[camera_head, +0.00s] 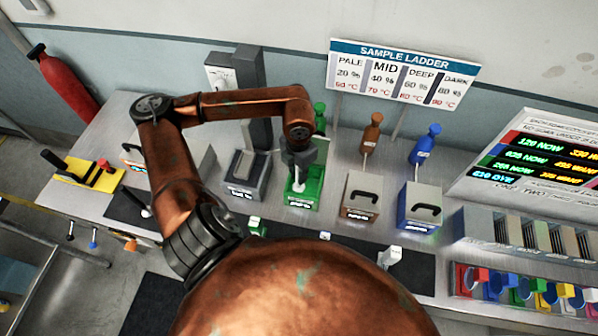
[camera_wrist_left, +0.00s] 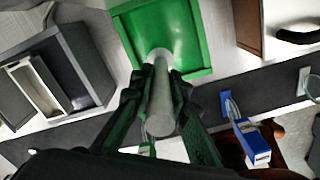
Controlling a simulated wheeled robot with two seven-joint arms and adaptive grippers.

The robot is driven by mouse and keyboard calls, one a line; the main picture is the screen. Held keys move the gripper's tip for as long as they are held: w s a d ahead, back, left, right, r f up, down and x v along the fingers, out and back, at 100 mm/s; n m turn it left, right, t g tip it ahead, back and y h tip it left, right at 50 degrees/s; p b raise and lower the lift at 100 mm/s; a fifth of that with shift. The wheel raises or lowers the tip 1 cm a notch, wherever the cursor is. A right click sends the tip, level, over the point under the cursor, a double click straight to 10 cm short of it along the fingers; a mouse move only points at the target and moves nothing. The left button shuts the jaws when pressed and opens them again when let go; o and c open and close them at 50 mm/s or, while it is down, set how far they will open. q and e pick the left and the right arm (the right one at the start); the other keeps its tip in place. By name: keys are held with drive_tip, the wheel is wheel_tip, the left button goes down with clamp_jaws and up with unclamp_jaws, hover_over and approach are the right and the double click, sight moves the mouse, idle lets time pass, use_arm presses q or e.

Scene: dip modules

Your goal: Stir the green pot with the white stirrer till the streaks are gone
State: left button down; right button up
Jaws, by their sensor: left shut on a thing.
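My left gripper (camera_head: 302,156) is over the green pot (camera_head: 301,203), at the middle of the bench. It is shut on the white stirrer (camera_head: 299,180), whose lower end reaches down into the pot. In the left wrist view the stirrer (camera_wrist_left: 161,100) stands between the two dark fingers, and its far end meets the green inside of the pot (camera_wrist_left: 207,38). I cannot make out streaks in the pot in either view. My right gripper is not in view.
A grey box (camera_head: 247,172) stands left of the pot. A brown lidded pot (camera_head: 359,205) and a blue lidded pot (camera_head: 419,217) stand right, with brown (camera_head: 371,133) and blue (camera_head: 424,146) bottles behind. A dark mat (camera_head: 408,262) lies in front.

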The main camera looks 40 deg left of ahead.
use_arm(q)
drive_tip(key=shift+w+d+b, duration=0.35)
drive_tip(key=shift+w+d, duration=0.05)
drive_tip(key=shift+d, duration=0.3)
drive_tip(key=shift+w+d+b, duration=0.3)
drive_tip(key=shift+w+d, duration=0.1)
drive_tip(key=shift+d, duration=0.25)
drive_tip(key=shift+w+a+b, duration=0.35)
drive_tip(key=shift+w+a, duration=0.05)
drive_tip(key=shift+w, duration=0.35)
drive_tip(key=shift+w+a+b, duration=0.3)
drive_tip(key=shift+w+a, duration=0.15)
drive_tip(key=shift+w, duration=0.3)
drive_tip(key=shift+w+a+b, duration=0.35)
drive_tip(key=shift+w+a, duration=0.05)
drive_tip(key=shift+w, duration=0.35)
drive_tip(key=shift+s+a+b, duration=0.15)
drive_tip(key=shift+s+a, duration=0.25)
drive_tip(key=shift+a, duration=0.3)
drive_tip(key=shift+s+a+b, duration=0.15)
drive_tip(key=shift+s+a, duration=0.25)
drive_tip(key=shift+a, duration=0.3)
drive_tip(key=shift+s+d, duration=0.45)
drive_tip(key=shift+s, duration=0.3)
drive_tip(key=shift+s+d, duration=0.4)
drive_tip(key=shift+s, duration=0.4)
drive_tip(key=shift+s+d, duration=0.45)
drive_tip(key=shift+s, duration=0.3)
